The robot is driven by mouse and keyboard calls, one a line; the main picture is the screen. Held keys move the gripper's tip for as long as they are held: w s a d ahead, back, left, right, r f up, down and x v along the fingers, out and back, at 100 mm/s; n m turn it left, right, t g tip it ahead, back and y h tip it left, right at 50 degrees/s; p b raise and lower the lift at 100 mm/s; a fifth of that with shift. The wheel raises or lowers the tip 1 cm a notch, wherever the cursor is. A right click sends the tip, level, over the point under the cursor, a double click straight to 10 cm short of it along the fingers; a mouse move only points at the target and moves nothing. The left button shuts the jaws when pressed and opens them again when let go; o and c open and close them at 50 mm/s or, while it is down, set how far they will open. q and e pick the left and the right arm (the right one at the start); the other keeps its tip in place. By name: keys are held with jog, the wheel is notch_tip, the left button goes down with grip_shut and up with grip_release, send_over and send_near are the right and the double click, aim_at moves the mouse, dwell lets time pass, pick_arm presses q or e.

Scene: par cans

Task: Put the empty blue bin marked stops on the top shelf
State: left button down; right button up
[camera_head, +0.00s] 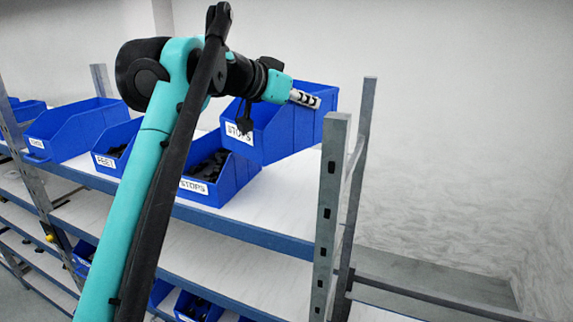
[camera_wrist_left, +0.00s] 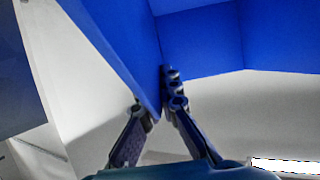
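The empty blue bin marked stops (camera_head: 290,130) is raised and tilted at the right end of the top shelf (camera_head: 290,190). It overlaps a second blue bin (camera_head: 232,185), also marked stops, which stands on that shelf with black parts inside. My left gripper (camera_head: 244,120) is at the raised bin's front, by its label. In the left wrist view, the fingers (camera_wrist_left: 158,110) lie on either side of the bin's blue wall (camera_wrist_left: 125,50), closed on it. Whether the bin's underside touches anything is hidden. My right gripper is not in view.
A bin marked feet (camera_head: 104,162) and another blue bin (camera_head: 60,135) stand further left on the top shelf. A grey rack post (camera_head: 331,200) rises close to the right of the raised bin. Lower shelves hold more blue bins. Bare shelf shows between the bins and post.

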aim_at(313, 145)
pick_arm(q)
jog(key=f, duration=0.2)
jog(key=w+d+f, duration=0.1)
jog(key=f, duration=0.4)
jog(key=shift+w+d+f, duration=0.2)
jog(key=shift+w+d, duration=0.05)
jog(key=f, duration=0.3)
jog(key=s+a+f+p, duration=0.1)
jog(key=shift+f, duration=0.2)
notch_tip(313, 145, down, 4)
jog(key=shift+w+d+f, duration=0.15)
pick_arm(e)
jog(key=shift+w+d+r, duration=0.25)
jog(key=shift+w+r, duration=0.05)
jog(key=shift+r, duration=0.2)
pick_arm(q)
jog(key=shift+f, duration=0.1)
jog(key=c, duration=1.7)
grip_release()
jog(key=shift+w+d, duration=0.1)
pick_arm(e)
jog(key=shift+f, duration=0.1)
